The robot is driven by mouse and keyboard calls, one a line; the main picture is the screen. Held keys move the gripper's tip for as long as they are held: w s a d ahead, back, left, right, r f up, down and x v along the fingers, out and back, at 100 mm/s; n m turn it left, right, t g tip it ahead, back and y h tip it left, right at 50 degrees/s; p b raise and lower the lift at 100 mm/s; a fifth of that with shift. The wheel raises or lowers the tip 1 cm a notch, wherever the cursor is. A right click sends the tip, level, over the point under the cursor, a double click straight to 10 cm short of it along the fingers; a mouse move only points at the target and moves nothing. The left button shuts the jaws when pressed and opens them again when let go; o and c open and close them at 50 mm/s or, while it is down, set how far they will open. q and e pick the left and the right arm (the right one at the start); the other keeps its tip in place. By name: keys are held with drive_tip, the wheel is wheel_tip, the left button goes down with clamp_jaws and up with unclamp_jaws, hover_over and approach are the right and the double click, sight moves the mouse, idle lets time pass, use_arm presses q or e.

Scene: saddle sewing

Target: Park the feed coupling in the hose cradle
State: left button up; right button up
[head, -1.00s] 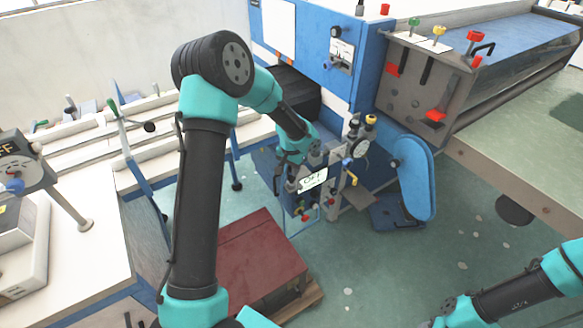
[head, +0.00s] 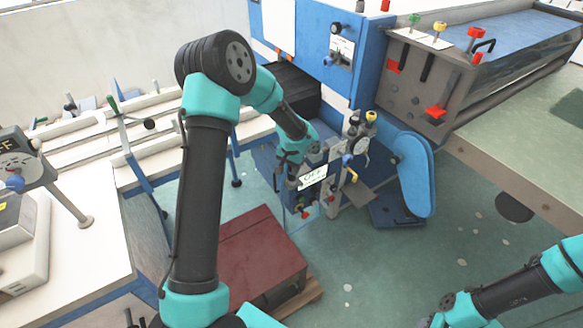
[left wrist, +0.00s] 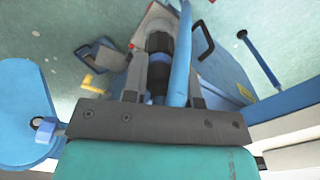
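My left gripper (head: 297,174) is low in front of the blue machine, beside a small panel with an OFF sign (head: 313,178). In the left wrist view its two grey fingers (left wrist: 164,82) stand apart. A black cylinder with a blue collar, which looks like the feed coupling (left wrist: 158,42), lies between them. A blue hose (left wrist: 180,55) runs past it and hides its right side, so I cannot tell whether the fingers press on it. I cannot make out the hose cradle for certain.
The blue machine (head: 350,75) stands behind the gripper. A blue rounded cover (head: 413,175) is to the right. A dark red box (head: 258,258) sits on the floor below. A yellow lever (left wrist: 93,84) is left of the fingers. Open green floor lies at the lower right.

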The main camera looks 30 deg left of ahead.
use_arm(q)
drive_tip(key=o, duration=0.5)
drive_tip(key=shift+r, duration=0.1)
wheel_tip(320, 180, up, 17)
drive_tip(key=shift+r, duration=0.15)
idle(0.4)
idle(0.7)
